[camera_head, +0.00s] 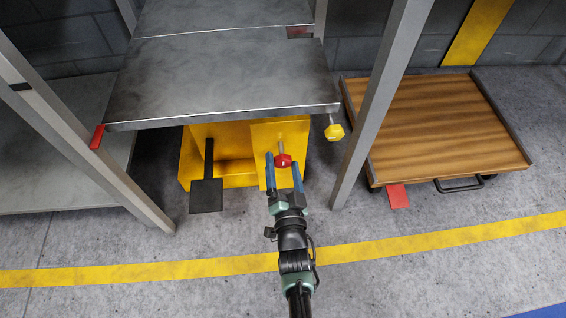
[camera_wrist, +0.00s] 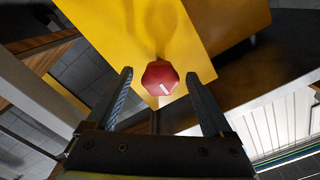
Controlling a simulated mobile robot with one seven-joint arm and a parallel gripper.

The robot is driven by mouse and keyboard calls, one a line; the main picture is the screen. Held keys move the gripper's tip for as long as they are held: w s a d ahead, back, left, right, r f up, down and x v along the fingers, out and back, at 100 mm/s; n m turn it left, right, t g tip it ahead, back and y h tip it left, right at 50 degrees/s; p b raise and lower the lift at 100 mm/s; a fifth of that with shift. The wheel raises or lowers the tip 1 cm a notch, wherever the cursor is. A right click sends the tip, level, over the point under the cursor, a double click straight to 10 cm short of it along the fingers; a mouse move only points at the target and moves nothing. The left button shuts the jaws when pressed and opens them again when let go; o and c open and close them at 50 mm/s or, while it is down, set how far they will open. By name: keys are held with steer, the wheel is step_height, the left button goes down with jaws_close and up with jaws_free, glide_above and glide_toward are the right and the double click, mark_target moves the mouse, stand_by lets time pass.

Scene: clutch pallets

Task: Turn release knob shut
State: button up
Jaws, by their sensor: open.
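A red faceted knob (camera_head: 283,160) sits on a short metal stem at the front of the yellow base (camera_head: 262,140) under the grey metal platform. In the wrist view the red knob (camera_wrist: 160,76) faces me, with a small white mark on its face. My gripper (camera_head: 283,164) is open, its two blue fingers pointing at the knob. In the wrist view the knob appears between the fingertips, with a gap on each side. I cannot tell whether the tips reach past its face. A yellow knob (camera_head: 334,131) hangs at the platform's right front corner.
A black pedal (camera_head: 206,194) sticks out left of the red knob. A grey upright post (camera_head: 378,105) stands to the right. A wooden-topped cart (camera_head: 440,125) with a red tab is beyond it. A red lever (camera_head: 97,137) is at the platform's left corner. The floor in front is clear.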

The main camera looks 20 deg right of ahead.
steer(key=p+v, duration=0.4)
steer(key=v, duration=0.8)
steer(key=shift+s+r+p, duration=0.1)
steer(key=shift+p, duration=0.2)
